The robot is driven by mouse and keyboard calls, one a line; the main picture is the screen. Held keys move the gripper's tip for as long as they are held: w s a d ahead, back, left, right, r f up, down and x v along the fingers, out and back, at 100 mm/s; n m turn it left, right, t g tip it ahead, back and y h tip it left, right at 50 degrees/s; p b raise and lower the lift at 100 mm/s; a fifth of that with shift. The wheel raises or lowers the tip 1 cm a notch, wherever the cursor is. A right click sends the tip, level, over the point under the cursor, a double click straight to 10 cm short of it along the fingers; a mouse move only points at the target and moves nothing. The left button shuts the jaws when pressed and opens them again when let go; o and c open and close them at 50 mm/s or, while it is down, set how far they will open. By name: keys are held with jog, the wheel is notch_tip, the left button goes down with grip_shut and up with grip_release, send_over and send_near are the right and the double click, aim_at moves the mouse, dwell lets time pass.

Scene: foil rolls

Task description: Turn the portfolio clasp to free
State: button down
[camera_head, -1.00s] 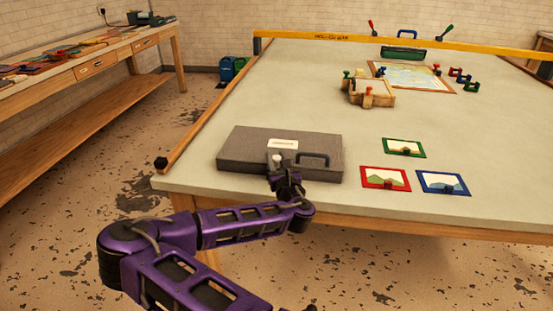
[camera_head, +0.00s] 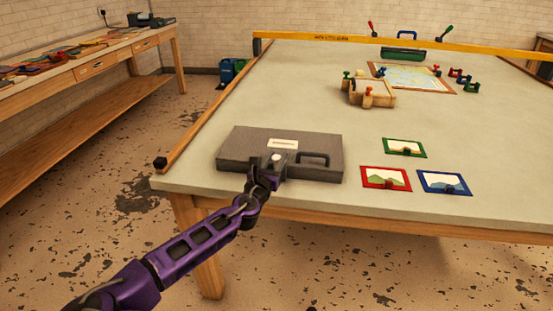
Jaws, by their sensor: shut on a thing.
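The portfolio (camera_head: 245,148) is a flat dark grey case lying shut at the near left of the table. It has a white label (camera_head: 283,144) on top and a dark handle (camera_head: 314,158) at its front right. The clasp (camera_head: 276,158) shows as a small pale knob near the front edge, left of the handle. My gripper (camera_head: 271,167) is at the clasp, with its jaws shut on it. The fingers and wrist hide the lower part of the clasp, so its exact angle is hard to tell.
Red (camera_head: 386,179), blue (camera_head: 444,183) and green (camera_head: 404,147) framed pictures lie right of the portfolio. A wooden box (camera_head: 370,95) and a framed map (camera_head: 415,78) lie farther back. A yellow bar (camera_head: 400,42) crosses the far side. The table's middle is clear.

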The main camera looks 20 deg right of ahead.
jog(key=m+g+h, duration=0.2)
jog(key=m+g, duration=0.1)
jog(key=g, duration=0.1)
jog(key=m+g+h+p, duration=0.1)
jog(key=m+g+h, duration=0.2)
jog(key=g, duration=0.1)
jog(key=shift+w+r+m+g, duration=0.1)
jog(key=shift+w+m+g, duration=0.1)
jog(key=shift+m+g, duration=0.2)
jog(key=m+g, duration=0.1)
jog(key=g, duration=0.2)
jog(key=m+g, duration=0.2)
jog(key=g, duration=0.1)
jog(key=shift+m+h, duration=0.3)
jog(key=shift+h, duration=0.1)
jog(key=shift+s+m+g+b, duration=0.15)
jog(key=shift+m+g+b, duration=0.2)
jog(key=shift+m+g, duration=0.45)
jog(key=shift+g, duration=0.4)
jog(key=c, duration=0.6)
grip_release()
jog(key=shift+d, duration=0.1)
jog(key=shift+o, duration=0.2)
jog(key=v, duration=1.7)
jog(key=shift+a+r, duration=0.2)
jog(key=shift+a, duration=0.05)
